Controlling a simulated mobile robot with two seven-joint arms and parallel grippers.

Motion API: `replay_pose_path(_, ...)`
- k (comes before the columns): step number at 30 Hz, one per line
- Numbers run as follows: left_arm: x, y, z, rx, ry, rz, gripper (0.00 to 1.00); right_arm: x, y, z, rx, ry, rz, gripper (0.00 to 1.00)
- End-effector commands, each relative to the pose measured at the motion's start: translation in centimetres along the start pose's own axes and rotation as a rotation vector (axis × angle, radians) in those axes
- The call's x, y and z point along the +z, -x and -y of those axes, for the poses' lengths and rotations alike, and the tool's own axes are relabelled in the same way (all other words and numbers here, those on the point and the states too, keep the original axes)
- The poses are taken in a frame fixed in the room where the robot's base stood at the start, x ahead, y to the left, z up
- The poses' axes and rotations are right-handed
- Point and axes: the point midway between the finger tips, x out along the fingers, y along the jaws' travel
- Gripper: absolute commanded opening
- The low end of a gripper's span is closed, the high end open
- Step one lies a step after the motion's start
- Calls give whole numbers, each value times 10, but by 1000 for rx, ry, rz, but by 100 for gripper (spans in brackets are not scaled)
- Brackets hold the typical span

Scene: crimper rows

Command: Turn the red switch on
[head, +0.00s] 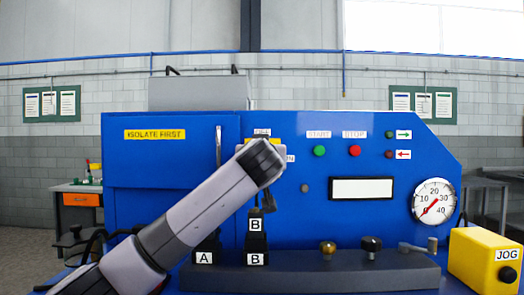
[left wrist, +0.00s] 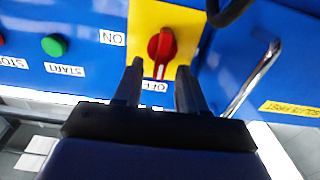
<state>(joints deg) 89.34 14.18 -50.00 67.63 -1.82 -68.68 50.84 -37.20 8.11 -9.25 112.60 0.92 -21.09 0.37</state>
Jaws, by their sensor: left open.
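The red switch (left wrist: 162,45) is a red rotary knob on a yellow plate (left wrist: 143,20) on the blue panel. In the left wrist view the labels appear upside down, and the knob's white mark points toward the OFF label (left wrist: 154,87). The ON label (left wrist: 112,38) is to its left there. I cannot tell the exact gap. In the head view my left arm covers the knob; only part of the yellow plate (head: 247,143) shows. My right gripper is not in view.
A green START button (head: 320,151) and red STOP button (head: 355,151) are right of the switch. A metal door handle (head: 218,146) is to its left; it shows in the wrist view (left wrist: 252,78). Black blocks labelled B (head: 255,242) stand below. A yellow JOG box (head: 485,255) is at right.

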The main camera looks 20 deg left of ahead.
Motion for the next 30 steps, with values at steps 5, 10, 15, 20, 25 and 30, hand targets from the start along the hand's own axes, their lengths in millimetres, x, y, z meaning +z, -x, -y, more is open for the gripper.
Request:
replay_pose_path(5,0,-8,0,0,0,0,40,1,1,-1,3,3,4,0)
replay_pose_path(10,0,-9,0,1,0,0,40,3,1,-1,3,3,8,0)
replay_pose_path(15,0,-9,0,1,0,0,24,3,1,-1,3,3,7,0)
replay_pose_path(20,0,-9,0,1,0,0,0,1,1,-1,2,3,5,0)
replay_pose_path(25,0,-9,0,1,-5,0,0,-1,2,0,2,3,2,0)
replay_pose_path(30,0,-9,-1,1,-45,1,0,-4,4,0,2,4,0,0)
